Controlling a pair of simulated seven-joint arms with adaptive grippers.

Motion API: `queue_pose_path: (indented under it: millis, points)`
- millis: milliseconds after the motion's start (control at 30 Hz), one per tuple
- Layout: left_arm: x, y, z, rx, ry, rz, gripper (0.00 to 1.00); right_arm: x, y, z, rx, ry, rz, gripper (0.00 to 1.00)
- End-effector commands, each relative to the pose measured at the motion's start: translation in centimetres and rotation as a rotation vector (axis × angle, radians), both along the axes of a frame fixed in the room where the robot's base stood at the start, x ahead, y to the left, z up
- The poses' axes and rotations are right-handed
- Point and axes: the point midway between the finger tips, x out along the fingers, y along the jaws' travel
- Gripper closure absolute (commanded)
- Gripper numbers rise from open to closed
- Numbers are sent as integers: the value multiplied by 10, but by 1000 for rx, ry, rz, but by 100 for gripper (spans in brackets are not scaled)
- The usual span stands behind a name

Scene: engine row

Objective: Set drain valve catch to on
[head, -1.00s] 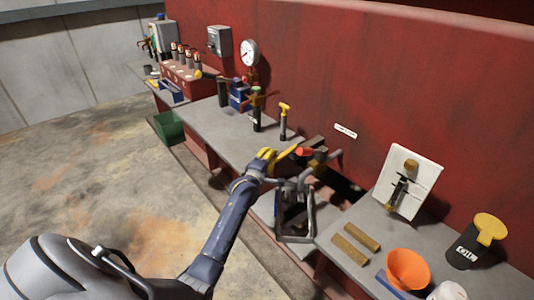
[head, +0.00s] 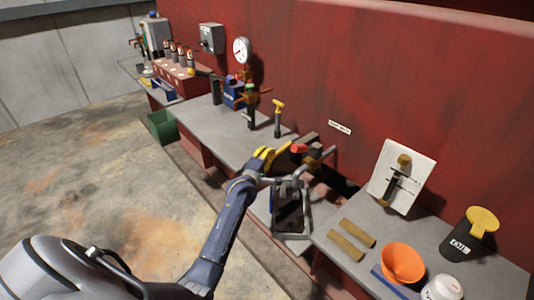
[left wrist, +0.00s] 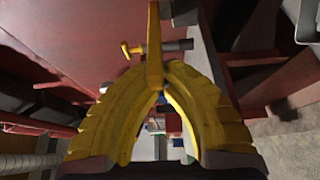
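My left gripper (head: 272,153) reaches over the gap between the two benches, beside a metal pipe fitting with a red part (head: 300,149) close to the red wall. I cannot tell whether it touches this fitting. In the left wrist view its yellow fingers (left wrist: 168,70) arch together and meet at the tips. A thin yellow bar (left wrist: 154,30) stands up at the tips; I cannot tell whether it is gripped. A small white label (head: 340,127), too small to read, is on the wall nearby. No catch marked as the drain valve's is readable. My right gripper is out of view.
A grey tubular frame (head: 290,235) stands below my gripper. A yellow-topped tool (head: 278,118) stands on the left bench. The right bench holds a white panel (head: 420,165), an orange funnel (head: 403,263) and a dark can (head: 462,240). The floor at left is open.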

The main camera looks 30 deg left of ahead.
Motion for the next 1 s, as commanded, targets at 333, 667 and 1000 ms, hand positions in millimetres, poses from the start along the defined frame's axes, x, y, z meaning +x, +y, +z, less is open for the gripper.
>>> queue_pose_path:
  millis: [333,667,1000]
  points:
    - [-5,-13,0,-3,1,-1,100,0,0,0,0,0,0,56]
    - [-12,-43,0,-3,1,-1,100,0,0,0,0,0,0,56]
    - [-10,-71,0,-2,0,-1,100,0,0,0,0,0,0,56]
